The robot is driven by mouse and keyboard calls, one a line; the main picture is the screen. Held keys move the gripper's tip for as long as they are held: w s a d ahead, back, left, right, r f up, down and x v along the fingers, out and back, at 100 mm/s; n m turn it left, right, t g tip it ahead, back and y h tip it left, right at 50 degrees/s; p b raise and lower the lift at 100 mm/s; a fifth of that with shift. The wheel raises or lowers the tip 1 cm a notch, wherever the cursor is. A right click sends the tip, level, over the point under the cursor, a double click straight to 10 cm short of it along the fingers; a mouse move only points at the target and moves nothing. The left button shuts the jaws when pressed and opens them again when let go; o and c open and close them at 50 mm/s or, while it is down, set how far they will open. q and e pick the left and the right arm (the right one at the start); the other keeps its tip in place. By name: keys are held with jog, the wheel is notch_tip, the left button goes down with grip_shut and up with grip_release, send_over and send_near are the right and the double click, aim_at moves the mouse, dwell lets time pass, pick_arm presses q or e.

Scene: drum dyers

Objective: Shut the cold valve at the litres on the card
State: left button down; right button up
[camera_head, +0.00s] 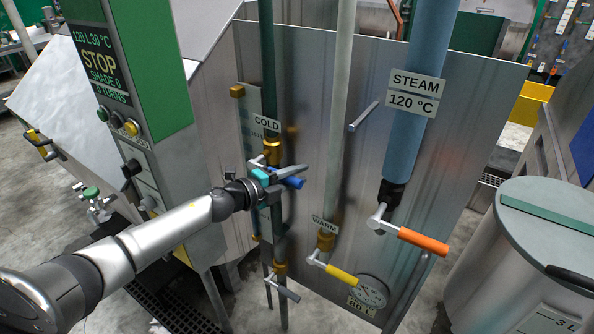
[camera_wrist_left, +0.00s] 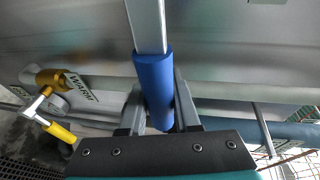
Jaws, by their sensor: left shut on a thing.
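The cold valve has a blue handle (camera_head: 294,182) pointing right, below the COLD sign (camera_head: 265,124) and brass body (camera_head: 271,152) on its pipe. My left gripper (camera_head: 287,174) is shut on the blue handle. In the left wrist view its two fingers (camera_wrist_left: 160,112) stand on either side of the blue sleeve (camera_wrist_left: 153,80), with a metal lever running up from it. My gripper partly hides the valve. My right gripper is not in view.
The warm valve has a yellow handle (camera_head: 341,275); the steam valve has an orange one (camera_head: 423,242) under a blue pipe (camera_head: 430,50). A round gauge (camera_head: 370,291) sits low on the steel wall. A lidded drum (camera_head: 545,240) stands at the right.

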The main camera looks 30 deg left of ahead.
aim_at(283, 182)
pick_arm(q)
jog(key=shift+f, duration=0.15)
jog(key=c, duration=0.6)
grip_release()
jog(key=shift+s, duration=0.1)
jog(key=b+v, duration=0.1)
jog(key=v, duration=0.8)
jog(key=shift+s+a, duration=0.15)
jog(key=shift+s, duration=0.2)
jog(key=shift+v, duration=2.7)
